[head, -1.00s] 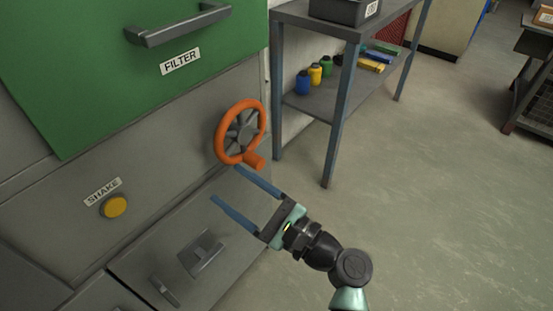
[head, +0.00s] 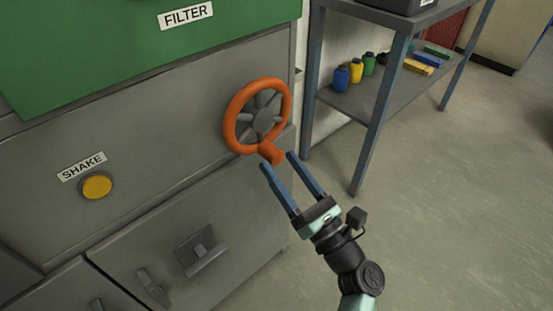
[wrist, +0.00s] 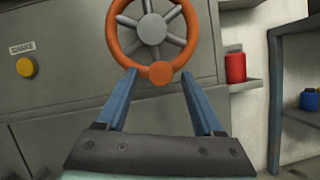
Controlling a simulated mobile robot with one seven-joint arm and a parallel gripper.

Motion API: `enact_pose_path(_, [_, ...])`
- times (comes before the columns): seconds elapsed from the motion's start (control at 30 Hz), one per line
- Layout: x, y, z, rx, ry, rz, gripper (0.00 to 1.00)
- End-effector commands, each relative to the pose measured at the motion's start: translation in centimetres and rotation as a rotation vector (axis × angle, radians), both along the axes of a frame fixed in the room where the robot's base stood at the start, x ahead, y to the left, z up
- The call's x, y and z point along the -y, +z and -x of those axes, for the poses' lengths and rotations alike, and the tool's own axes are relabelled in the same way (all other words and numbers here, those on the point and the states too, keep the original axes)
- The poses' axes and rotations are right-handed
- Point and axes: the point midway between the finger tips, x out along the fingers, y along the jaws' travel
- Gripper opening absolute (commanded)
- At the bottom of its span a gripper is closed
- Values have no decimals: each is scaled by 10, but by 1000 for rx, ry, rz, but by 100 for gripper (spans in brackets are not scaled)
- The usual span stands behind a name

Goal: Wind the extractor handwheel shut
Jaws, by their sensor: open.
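The orange handwheel (head: 231,127) with grey spokes and hub is on the grey cabinet front, below the green FILTER panel. Its orange knob (head: 271,153) sticks out at the bottom of the rim. My gripper (head: 277,160) is open, its two blue fingers pointing up at the knob. In the wrist view the knob (wrist: 160,73) shows between the tips of my gripper (wrist: 159,76), with a gap on each side. I cannot tell how deep the knob sits between the fingers. The wheel (wrist: 116,38) fills the top of that view.
A yellow SHAKE button (head: 97,186) is on the cabinet at left. Latch handles (head: 203,256) stick out from the lower doors. A blue-legged shelf (head: 374,120) with bottles stands at right. The floor (head: 450,200) at right is clear.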

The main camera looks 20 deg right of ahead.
Motion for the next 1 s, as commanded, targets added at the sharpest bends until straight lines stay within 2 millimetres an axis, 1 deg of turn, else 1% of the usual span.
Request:
enact_pose_path(0.03, [-2, 2, -7, 2, 2, 1, 69])
enact_pose_path(0.1, [-4, 5, -15, 2, 2, 1, 69])
enact_pose_path(0.2, [-6, 8, -22, 0, 1, -1, 69])
enact_pose_path(0.33, [-6, 10, -25, -1, 0, 0, 69])
enact_pose_path(0.53, [-6, 10, -25, -1, 0, 0, 69])
enact_pose_path(0.57, [-6, 10, -25, -1, 0, 0, 67])
enact_pose_path(0.6, [-6, 10, -25, -1, 0, 0, 60])
enact_pose_path(0.67, [-6, 10, -25, -1, 0, 0, 49])
enact_pose_path(0.7, [-6, 10, -25, -1, 0, 0, 42])
enact_pose_path(0.77, [-6, 10, -25, -1, 0, 0, 31])
enact_pose_path(0.8, [-6, 10, -25, -1, 0, 0, 24])
enact_pose_path(0.93, [-6, 10, -25, -1, 0, 0, 0])
enact_pose_path(1.0, [-6, 10, -25, -1, 0, 0, 0])
